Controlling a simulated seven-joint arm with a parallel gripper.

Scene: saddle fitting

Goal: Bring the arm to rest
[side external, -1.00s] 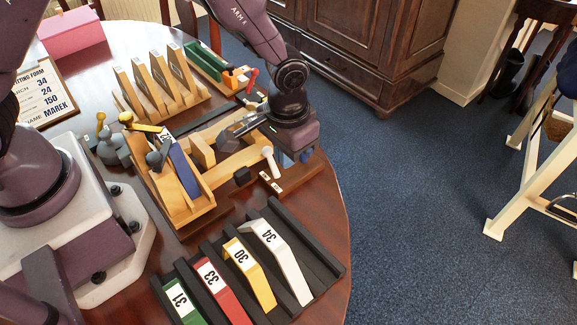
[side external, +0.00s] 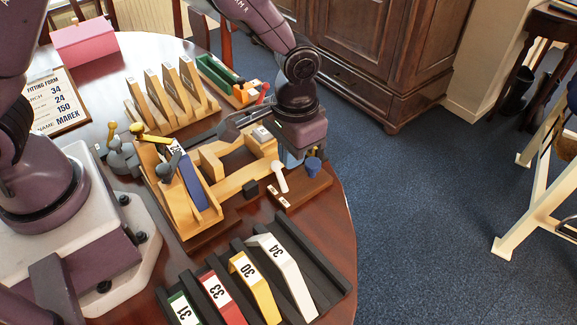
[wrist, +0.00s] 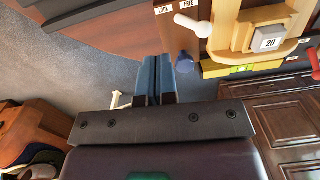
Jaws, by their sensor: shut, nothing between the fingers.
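My gripper (side external: 292,160) is above the right end of the wooden fixture (side external: 243,178), near the table's right edge. In the wrist view its blue fingers (wrist: 156,72) are together with nothing between them. The fixture holds a blue angled bar (side external: 193,182) at its left part. A block marked 20 (wrist: 268,42) sits on its wooden carriage. A white lever (side external: 280,177) stands at its right end, beside LOCK and FREE labels (wrist: 176,6). A blue knob (side external: 313,166) is next to the lever, apart from the fingers.
A black rack (side external: 322,268) of coloured bars marked 31, 33, 30 and 34 lies in front. Upright wooden wedges (side external: 170,95), a green tray (side external: 217,72), a pink box (side external: 85,42) and a fitting form (side external: 55,102) stand behind. Carpet (side external: 430,200) lies beyond the table's right edge.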

